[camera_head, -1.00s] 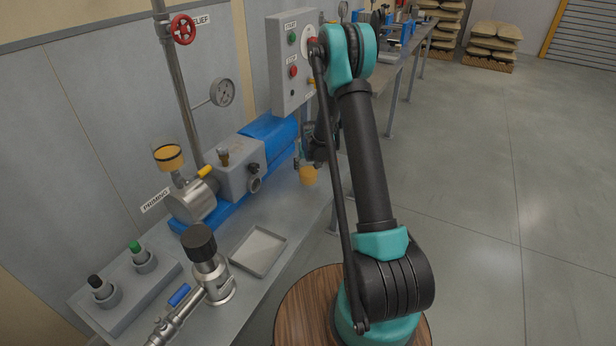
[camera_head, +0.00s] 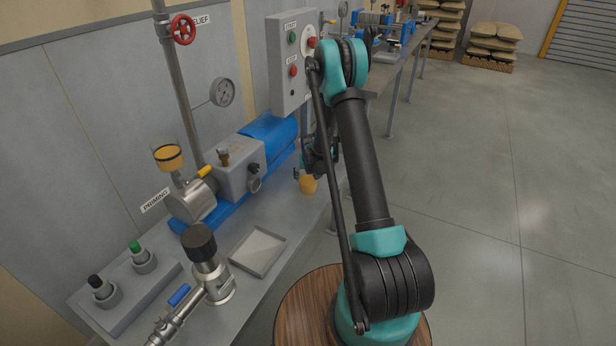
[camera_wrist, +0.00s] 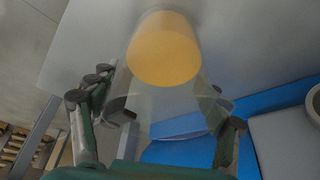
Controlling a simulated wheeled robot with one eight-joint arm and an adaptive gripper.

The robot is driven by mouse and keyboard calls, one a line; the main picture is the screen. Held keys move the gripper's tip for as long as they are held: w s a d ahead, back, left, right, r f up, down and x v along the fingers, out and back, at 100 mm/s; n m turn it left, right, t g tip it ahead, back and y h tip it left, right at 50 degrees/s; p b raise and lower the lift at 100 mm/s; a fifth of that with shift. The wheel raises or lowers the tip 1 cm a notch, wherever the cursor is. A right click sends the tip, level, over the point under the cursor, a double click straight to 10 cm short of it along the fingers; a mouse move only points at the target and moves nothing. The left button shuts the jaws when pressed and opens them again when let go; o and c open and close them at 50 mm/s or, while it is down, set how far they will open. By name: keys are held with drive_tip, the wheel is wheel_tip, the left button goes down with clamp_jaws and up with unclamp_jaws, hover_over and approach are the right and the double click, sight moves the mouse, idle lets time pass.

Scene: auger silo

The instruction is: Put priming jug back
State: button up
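The priming jug is a clear vessel with an orange-yellow filling in its lower part. In the head view the jug (camera_head: 308,184) is low over the bench's right edge, below the control box, partly behind my arm. In the wrist view the jug (camera_wrist: 163,50) lies between the two fingers of my gripper (camera_wrist: 165,106), one pad at each clear side wall. My gripper (camera_head: 312,168) looks closed around the jug, though the clear walls make contact hard to see. I cannot tell whether the jug's base touches the bench.
The grey bench (camera_head: 292,219) carries the pump with its blue motor (camera_head: 268,140), a filled priming cup (camera_head: 168,158), a shallow tray (camera_head: 258,251) and a valve fitting (camera_head: 205,262). The control box (camera_head: 291,62) stands above the jug. Open floor lies to the right.

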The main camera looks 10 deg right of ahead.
drive_tip(key=shift+o, duration=1.1)
drive_tip(key=v, duration=1.2)
drive_tip(key=s+d+r, duration=0.1)
drive_tip(key=s+r, duration=0.4)
drive_tip(key=s, duration=0.3)
drive_tip(key=s+d+r, duration=0.2)
drive_tip(key=s+r, duration=0.3)
drive_tip(key=s, duration=0.4)
drive_tip(key=s+d, duration=0.1)
drive_tip(key=s, duration=2)
drive_tip(key=shift+f, duration=0.15)
